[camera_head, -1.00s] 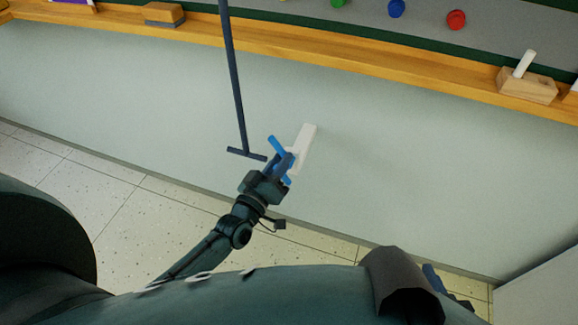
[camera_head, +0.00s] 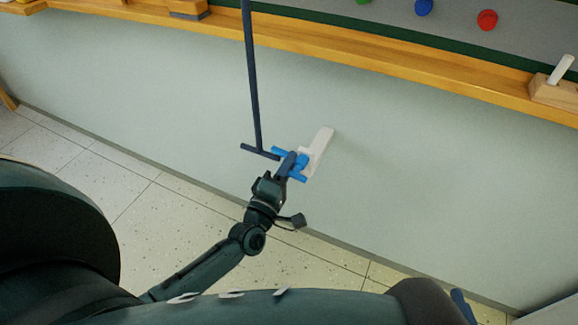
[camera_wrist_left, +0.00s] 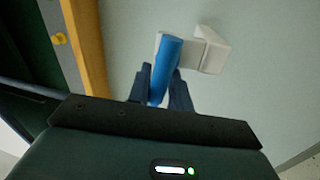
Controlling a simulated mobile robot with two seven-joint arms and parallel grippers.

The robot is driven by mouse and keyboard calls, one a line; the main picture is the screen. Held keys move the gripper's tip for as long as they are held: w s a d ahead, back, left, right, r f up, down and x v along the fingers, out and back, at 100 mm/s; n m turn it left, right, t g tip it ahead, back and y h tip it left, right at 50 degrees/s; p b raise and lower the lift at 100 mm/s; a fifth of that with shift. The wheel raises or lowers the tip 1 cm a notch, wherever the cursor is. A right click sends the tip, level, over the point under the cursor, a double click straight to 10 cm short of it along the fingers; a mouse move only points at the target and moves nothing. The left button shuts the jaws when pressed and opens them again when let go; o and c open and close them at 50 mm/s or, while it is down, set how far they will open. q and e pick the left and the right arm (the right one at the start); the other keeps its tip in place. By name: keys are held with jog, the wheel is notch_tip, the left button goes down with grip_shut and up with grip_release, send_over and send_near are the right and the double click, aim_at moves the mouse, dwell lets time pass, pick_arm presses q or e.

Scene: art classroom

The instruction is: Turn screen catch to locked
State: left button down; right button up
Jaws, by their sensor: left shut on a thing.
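The screen catch is a white bracket (camera_head: 320,145) on the pale wall panel with a bright blue handle (camera_head: 290,175). The handle lies at a slant across the bracket's lower end. My left gripper (camera_head: 289,160) is shut on the blue handle. In the left wrist view the handle (camera_wrist_left: 166,62) stands between the two dark fingers, with the white bracket (camera_wrist_left: 211,50) behind it and to its right. The gripper hides part of the handle in the head view. Only a blue sliver (camera_head: 462,306), perhaps of my right gripper, shows at the bottom right.
A wooden ledge (camera_head: 400,75) runs above, with a wooden block (camera_head: 553,92) at the right. The wall right of the catch is clear.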

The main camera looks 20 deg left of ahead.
pick_arm(q)
jog(key=shift+w+d+r+n, duration=0.15)
jog(key=shift+r+n, duration=0.15)
jog(key=shift+n, duration=0.5)
jog(key=c, duration=1.4)
grip_release()
jog(key=shift+s+f, duration=0.2)
jog(key=shift+f, duration=0.05)
